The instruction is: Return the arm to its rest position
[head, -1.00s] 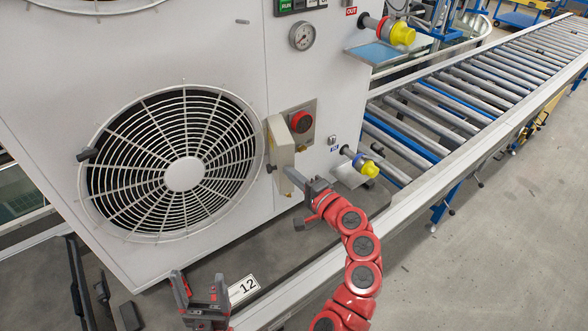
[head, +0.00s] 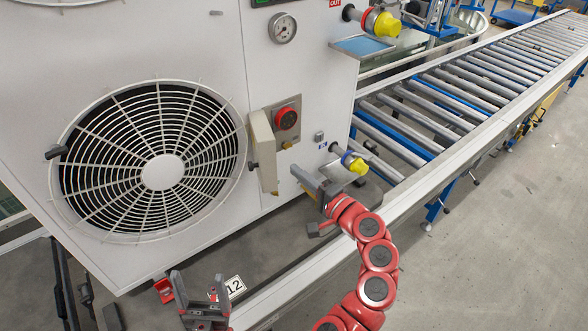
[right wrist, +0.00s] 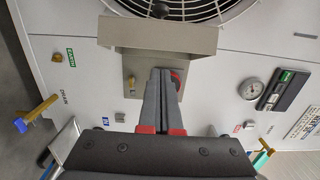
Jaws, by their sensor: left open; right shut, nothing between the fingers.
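My right gripper (head: 297,174) is shut and empty, in front of the white machine, just right of the beige open cover (head: 263,150). In the right wrist view its closed fingers (right wrist: 160,74) point at the switch plate and partly hide the red knob (right wrist: 176,76). The red knob (head: 287,118) shows fully in the head view, above the right gripper. My left gripper (head: 192,287) is open and empty at the bottom, near the label marked 12 (head: 235,287), which it partly hides.
The white machine has a large fan grille (head: 162,172), a gauge (head: 283,28) and two yellow-capped fittings (head: 383,24), (head: 355,163) at its right side. A roller conveyor (head: 440,110) runs to the back right. A small red piece (head: 163,290) lies beside the left gripper. Floor at right is clear.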

